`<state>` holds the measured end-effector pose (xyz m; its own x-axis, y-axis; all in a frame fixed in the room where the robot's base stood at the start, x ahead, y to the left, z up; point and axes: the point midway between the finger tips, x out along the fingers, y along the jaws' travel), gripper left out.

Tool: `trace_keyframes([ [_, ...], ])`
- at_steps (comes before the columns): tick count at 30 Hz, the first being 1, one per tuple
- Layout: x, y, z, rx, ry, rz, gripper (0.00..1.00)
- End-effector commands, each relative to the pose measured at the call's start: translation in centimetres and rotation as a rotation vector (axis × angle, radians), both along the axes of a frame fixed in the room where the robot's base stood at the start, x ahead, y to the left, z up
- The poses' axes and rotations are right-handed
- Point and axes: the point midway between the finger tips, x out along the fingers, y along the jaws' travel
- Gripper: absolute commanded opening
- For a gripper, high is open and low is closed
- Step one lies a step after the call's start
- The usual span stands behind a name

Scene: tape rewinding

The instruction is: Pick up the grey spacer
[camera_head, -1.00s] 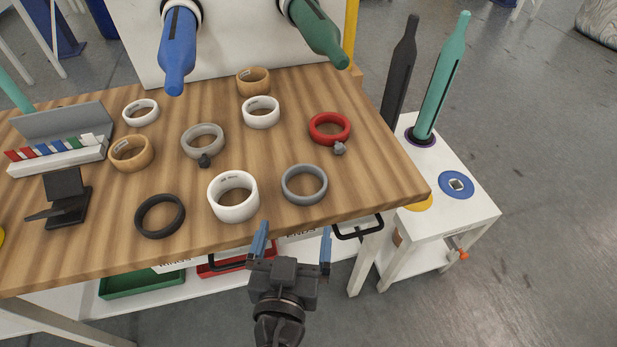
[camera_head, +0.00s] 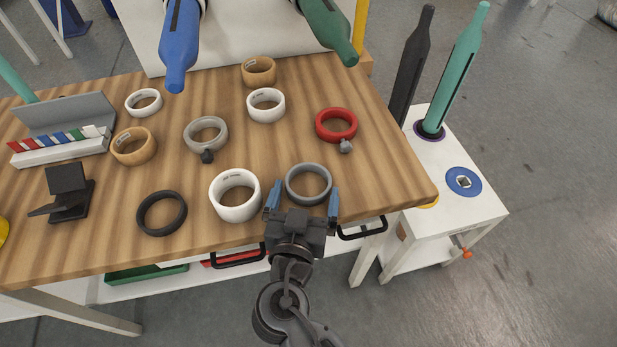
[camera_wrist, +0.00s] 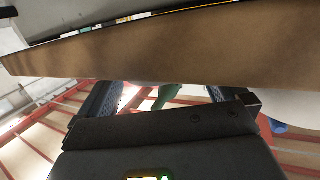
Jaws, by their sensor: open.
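A plain grey ring (camera_head: 290,182), which looks like the grey spacer, lies flat near the front right edge of the wooden table. My gripper (camera_head: 303,199) is open at its near side, with blue fingertips spread left and right of the ring's near part. I cannot tell whether they touch it or how high they are. In the wrist view my open gripper (camera_wrist: 160,100) shows two dark fingers and a brown board edge across the top; no ring is clear there.
A white ring (camera_head: 234,212) lies close left of my gripper. A red ring (camera_head: 336,138) with a grey knob lies behind. A lighter grey ring (camera_head: 191,136) with a dark knob lies farther left. A black drawer handle (camera_head: 362,230) sticks out below the table edge (camera_head: 400,207).

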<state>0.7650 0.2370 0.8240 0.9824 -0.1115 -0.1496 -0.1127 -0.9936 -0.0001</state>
Motion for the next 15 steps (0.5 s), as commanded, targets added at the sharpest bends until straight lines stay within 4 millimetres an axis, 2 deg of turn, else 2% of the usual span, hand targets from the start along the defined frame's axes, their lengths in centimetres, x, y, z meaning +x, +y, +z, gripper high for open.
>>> trace_keyframes([
  [3, 1.6, -0.2, -0.1, -0.001, 0.0, -0.001, 1.0],
  [6, 2.3, -0.3, -0.3, -0.001, 0.0, 0.0, 1.0],
  [13, 2.4, -0.3, -0.4, 0.0, 0.0, 0.0, 1.0],
  [15, 2.4, -0.3, -0.4, 0.0, 0.0, 0.0, 0.95],
])
